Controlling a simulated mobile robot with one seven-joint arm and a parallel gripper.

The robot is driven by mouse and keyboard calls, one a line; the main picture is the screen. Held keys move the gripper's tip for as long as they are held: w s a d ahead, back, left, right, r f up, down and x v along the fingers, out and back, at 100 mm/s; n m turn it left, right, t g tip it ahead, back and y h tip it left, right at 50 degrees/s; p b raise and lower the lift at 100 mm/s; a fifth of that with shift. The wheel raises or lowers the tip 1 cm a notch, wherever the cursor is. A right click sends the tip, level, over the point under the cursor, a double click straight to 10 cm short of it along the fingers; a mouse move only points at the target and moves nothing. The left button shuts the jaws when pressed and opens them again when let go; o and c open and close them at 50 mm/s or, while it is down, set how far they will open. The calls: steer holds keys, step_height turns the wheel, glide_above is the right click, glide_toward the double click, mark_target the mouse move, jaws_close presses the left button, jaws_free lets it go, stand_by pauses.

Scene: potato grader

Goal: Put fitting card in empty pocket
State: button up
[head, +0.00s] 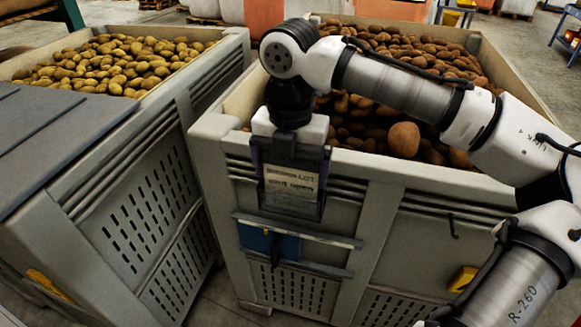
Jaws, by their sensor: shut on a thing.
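My gripper (291,190) is shut on a pale card (291,183) with printed lettering. It holds the card upright in front of the front wall of the right potato crate (390,185). The lettering is too small to read surely. Just below the card, two horizontal grey rails (335,241) run across the crate front. A blue piece (258,241) sits between the rails at their left part, with a dark narrow thing in front of it. I cannot tell whether the card touches the crate, or which part between the rails is an empty pocket.
A second crate (150,205) of paler potatoes stands at the left, a narrow gap away. A dark grey lid or panel (50,140) lies at the far left. Yellow pieces (463,279) and a small black hook (452,229) are on the right crate. My arm covers the right side.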

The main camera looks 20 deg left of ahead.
steer(key=o, duration=0.6)
steer(key=shift+f, duration=0.1)
steer(key=shift+o, duration=0.2)
step_height(320, 180, up, 12)
steer(key=shift+r+p, duration=0.15)
steer(key=shift+p, duration=0.7)
